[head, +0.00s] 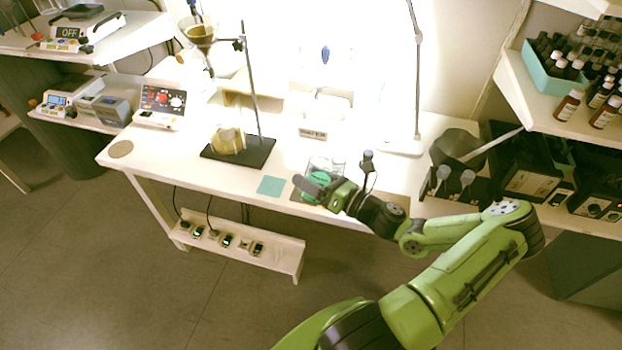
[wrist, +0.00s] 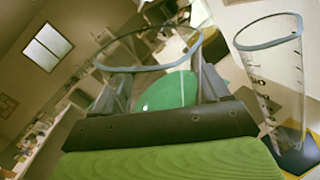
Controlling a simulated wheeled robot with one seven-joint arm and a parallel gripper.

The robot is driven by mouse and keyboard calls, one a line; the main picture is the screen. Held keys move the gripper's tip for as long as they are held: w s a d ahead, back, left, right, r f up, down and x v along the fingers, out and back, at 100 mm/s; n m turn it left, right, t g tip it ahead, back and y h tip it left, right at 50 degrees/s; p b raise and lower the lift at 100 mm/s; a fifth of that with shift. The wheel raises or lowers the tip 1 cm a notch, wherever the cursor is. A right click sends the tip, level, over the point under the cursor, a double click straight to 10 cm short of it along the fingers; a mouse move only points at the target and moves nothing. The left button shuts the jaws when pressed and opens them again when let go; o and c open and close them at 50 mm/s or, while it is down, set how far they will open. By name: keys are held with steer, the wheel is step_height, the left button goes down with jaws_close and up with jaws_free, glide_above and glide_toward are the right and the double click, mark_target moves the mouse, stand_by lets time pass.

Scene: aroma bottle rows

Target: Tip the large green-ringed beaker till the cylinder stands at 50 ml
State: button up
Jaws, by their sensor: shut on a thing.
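The large clear beaker (head: 318,163) is at the front of the white table, with green showing low in it. In the wrist view the beaker (wrist: 125,72) is between my jaws, with a bright green patch inside and a grey-blue rim; whether that patch is all liquid or partly its ring, I cannot tell. My gripper (head: 314,187) is shut on the beaker. The clear cylinder (wrist: 272,82) stands just right of it, on a dark blue base, and also shows in the head view (head: 339,163). Its scale is too small to read and I cannot tell its level.
A teal square (head: 271,186) lies left of the beaker. Further left, a stand (head: 238,150) holds a funnel above a flask of yellow-brown liquid (head: 228,140). A label plate (head: 312,134) and a lamp (head: 401,146) are behind. Shelves with bottles (head: 568,104) are at right.

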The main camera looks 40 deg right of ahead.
mark_target(317, 159)
steer(key=shift+w+d+r+m+t+p, duration=0.1)
steer(key=shift+d+r+m+p, duration=0.2)
steer(key=shift+r+p, duration=0.45)
steer(key=shift+d+r+m+t+p, duration=0.15)
steer(key=shift+r+m+p, duration=0.35)
steer(key=shift+r, duration=0.6)
steer(key=shift+w+d+r+m+t+p, duration=0.1)
steer(key=shift+d+r+m+p, duration=0.15)
steer(key=shift+r+p, duration=0.5)
stand_by(1.1)
steer(key=shift+d+f+m+h+b, duration=0.15)
steer(key=shift+m+h+b, duration=0.15)
steer(key=shift+m+b, duration=0.6)
steer(key=shift+r+m, duration=0.45)
steer(key=shift+m, duration=0.6)
steer(key=shift+f+m, duration=0.3)
steer(key=shift+r+p, duration=0.1)
steer(key=shift+p, duration=0.25)
steer(key=shift+r+p, duration=0.3)
steer(key=shift+p, duration=0.3)
steer(key=shift+f, duration=0.15)
steer(key=shift+f+p, duration=0.25)
steer(key=shift+p, duration=0.4)
